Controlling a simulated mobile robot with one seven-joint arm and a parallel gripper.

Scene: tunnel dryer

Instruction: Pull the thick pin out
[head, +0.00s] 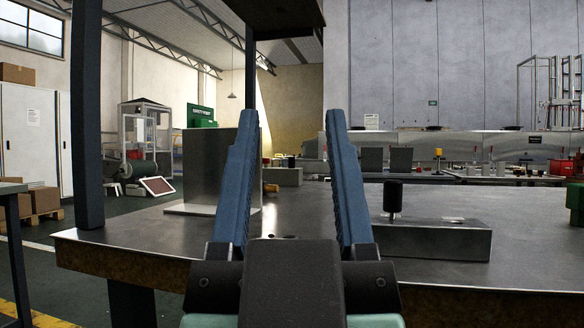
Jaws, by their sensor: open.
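A pin with a black cylindrical head (392,195) and a short metal shank stands upright in a low grey metal block (440,242) on the table. Its lower end is hidden in the block. No other pin shows clearly in this block, so I cannot compare thickness. My gripper (292,113) is open and empty, with its two long blue fingers pointing away from me above the table's near edge. The pin is to the right of the right finger and apart from it.
The dark metal table (320,215) is largely clear between the fingers and around the block. A bracket with an upright grey plate (215,160) stands to the left, partly behind my left finger. A dark post (87,120) rises at the table's left corner. A green box (575,203) is at the right edge.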

